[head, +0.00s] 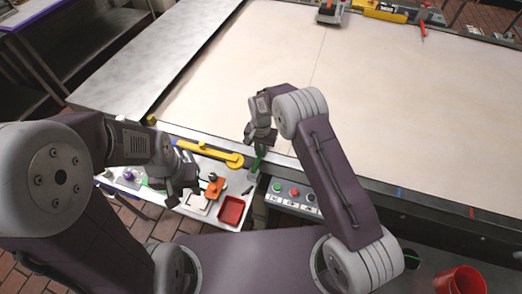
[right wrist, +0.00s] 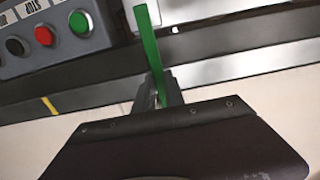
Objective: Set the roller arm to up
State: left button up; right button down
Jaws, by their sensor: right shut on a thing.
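My right gripper (head: 260,147) is at the near edge of the conveyor (head: 300,70). It is shut on a green bar (head: 257,161), which also shows between the fingers in the right wrist view (right wrist: 149,50). The bar sticks out past the fingertips; I cannot tell whether it is fixed to the machine or is the roller arm. A yellow arm (head: 208,153) with a round end lies along the conveyor's near edge, left of my right gripper. My left gripper (head: 180,190) hangs over the near-side tray; its finger opening is not clear.
A control panel (head: 292,196) with black, red and green buttons is right of the green bar. A red bin (head: 232,210) and an orange tool (head: 214,188) are on the near tray. A red bucket (head: 460,281) stands at the lower right. The belt's middle is clear.

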aim_at(260, 156)
jog(key=shift+r, duration=0.1)
